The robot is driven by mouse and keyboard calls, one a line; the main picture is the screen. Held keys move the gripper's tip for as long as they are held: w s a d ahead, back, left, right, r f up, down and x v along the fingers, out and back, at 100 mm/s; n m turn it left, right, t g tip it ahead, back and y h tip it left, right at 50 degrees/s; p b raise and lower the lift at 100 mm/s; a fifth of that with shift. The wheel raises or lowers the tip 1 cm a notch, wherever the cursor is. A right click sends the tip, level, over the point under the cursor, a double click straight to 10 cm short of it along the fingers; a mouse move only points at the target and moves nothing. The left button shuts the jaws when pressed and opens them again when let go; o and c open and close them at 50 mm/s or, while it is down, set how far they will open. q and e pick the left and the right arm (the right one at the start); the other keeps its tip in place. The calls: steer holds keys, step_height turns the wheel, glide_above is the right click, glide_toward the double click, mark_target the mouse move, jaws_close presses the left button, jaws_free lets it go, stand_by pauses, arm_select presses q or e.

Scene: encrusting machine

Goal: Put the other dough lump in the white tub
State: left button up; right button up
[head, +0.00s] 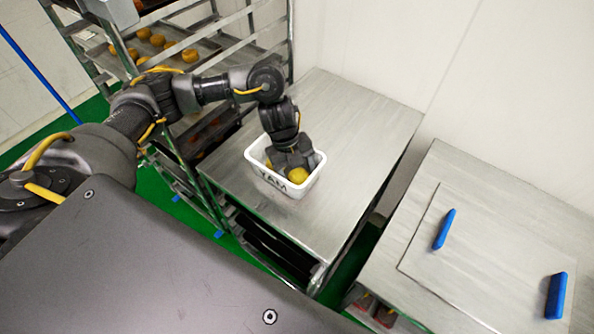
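The white tub (257,173) stands on the steel table in the middle of the view, with dark lettering on its front wall. A round yellow dough lump (297,175) shows at the tub's front right, right beside my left gripper. A second yellow patch, likely another lump (268,164), shows at the tub's left side. My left gripper (291,163) points down into the tub. Its fingertips are partly hidden by the lump and the tub, so I cannot tell whether it is open or shut on a lump. My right gripper is not in view.
The steel table (352,130) is bare around the tub. A second steel table at right holds a thin board (480,270) with a blue bar (444,229) and another blue block (556,296). A rack with trays of baked pieces (157,41) stands at the back left.

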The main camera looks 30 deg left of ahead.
arm_select(q)
steer(key=shift+v, duration=3.95)
steer(key=shift+d, duration=0.1)
